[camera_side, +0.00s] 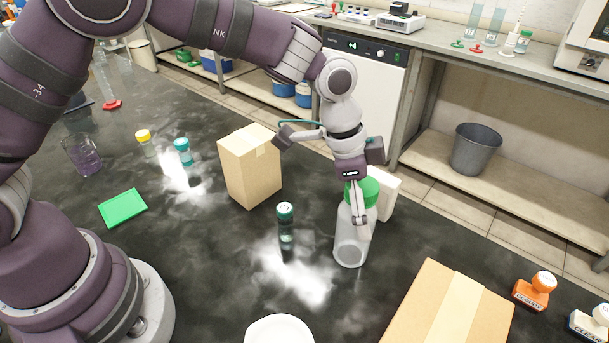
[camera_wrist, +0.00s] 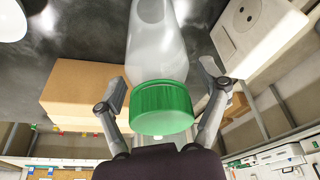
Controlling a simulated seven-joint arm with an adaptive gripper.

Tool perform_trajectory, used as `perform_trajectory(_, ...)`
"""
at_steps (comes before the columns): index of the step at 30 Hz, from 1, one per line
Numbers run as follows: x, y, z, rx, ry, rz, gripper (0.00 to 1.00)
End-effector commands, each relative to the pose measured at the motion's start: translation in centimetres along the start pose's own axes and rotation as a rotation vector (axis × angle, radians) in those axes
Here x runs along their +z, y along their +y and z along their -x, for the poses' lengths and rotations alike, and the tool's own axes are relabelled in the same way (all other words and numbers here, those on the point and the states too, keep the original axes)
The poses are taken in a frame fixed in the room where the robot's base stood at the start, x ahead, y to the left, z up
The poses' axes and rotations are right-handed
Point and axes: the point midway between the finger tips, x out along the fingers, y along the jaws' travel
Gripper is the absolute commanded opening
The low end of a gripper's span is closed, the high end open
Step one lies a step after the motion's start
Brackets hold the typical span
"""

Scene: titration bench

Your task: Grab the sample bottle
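The sample bottle (camera_side: 350,242) is a translucent white bottle with a wide green cap, standing upright on the dark bench right of centre in the side view. In the wrist view its body (camera_wrist: 155,50) and green cap (camera_wrist: 162,108) lie between my two fingers. My gripper (camera_side: 358,215) is at the bottle's upper part, pointing down, with one finger in front of it. In the wrist view my gripper (camera_wrist: 163,76) is open, a finger on each side of the bottle, and a gap shows beside the right finger. Contact on the left side is unclear.
Another cardboard box (camera_side: 450,312) lies at front right. A white round dish (camera_side: 278,330) is at the front.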

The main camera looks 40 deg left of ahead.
Motion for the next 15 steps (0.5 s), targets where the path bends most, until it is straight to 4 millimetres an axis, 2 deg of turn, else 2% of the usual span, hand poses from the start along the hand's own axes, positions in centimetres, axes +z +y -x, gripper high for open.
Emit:
perform_trajectory(1, 0.00, 0.00, 0.01, 0.000, 0.000, 0.000, 0.62)
perform_trajectory(11, 0.00, 0.00, 0.02, 0.000, 0.000, 0.000, 0.20)
perform_trajectory(15, 0.00, 0.00, 0.03, 0.000, 0.000, 0.000, 0.20)
